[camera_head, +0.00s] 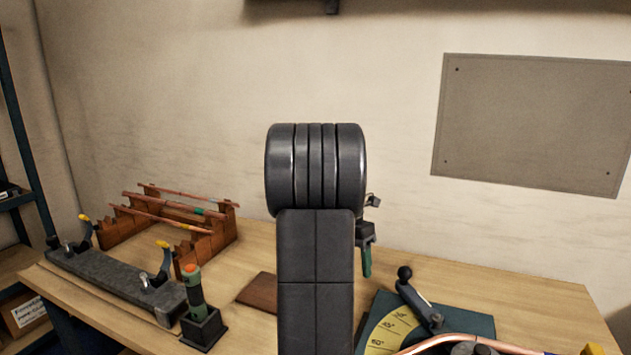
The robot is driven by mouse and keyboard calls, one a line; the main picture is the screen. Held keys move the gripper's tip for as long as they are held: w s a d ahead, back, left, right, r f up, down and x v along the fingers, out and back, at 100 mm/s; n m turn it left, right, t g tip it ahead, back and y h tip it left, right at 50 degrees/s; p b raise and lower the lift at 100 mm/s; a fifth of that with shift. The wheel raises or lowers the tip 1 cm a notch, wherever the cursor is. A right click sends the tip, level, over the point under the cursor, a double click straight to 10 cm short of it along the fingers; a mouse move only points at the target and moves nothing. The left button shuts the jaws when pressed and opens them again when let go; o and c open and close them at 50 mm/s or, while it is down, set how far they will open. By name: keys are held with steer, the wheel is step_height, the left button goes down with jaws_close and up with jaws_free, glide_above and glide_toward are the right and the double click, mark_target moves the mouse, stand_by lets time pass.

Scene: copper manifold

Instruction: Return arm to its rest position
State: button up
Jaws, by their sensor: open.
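My own arm (316,250) stands upright in the middle of the view, with a dark link below and a thick grooved joint at its top. It hides the middle of the workbench (490,280) and part of the wall behind.
A wooden rack (225,238) with copper tubes and a grey clamp bar (115,278) stand at left. A green-and-orange tool (194,290) stands in a dark block. A bender with a yellow dial (388,330) and a copper tube (470,338) lie at lower right.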

steer(key=shift+w+a+r, duration=0.15)
steer(key=shift+w+r, duration=0.05)
steer(key=shift+r, duration=0.95)
steer(key=shift+w+a+r, duration=0.15)
steer(key=shift+r, duration=1)
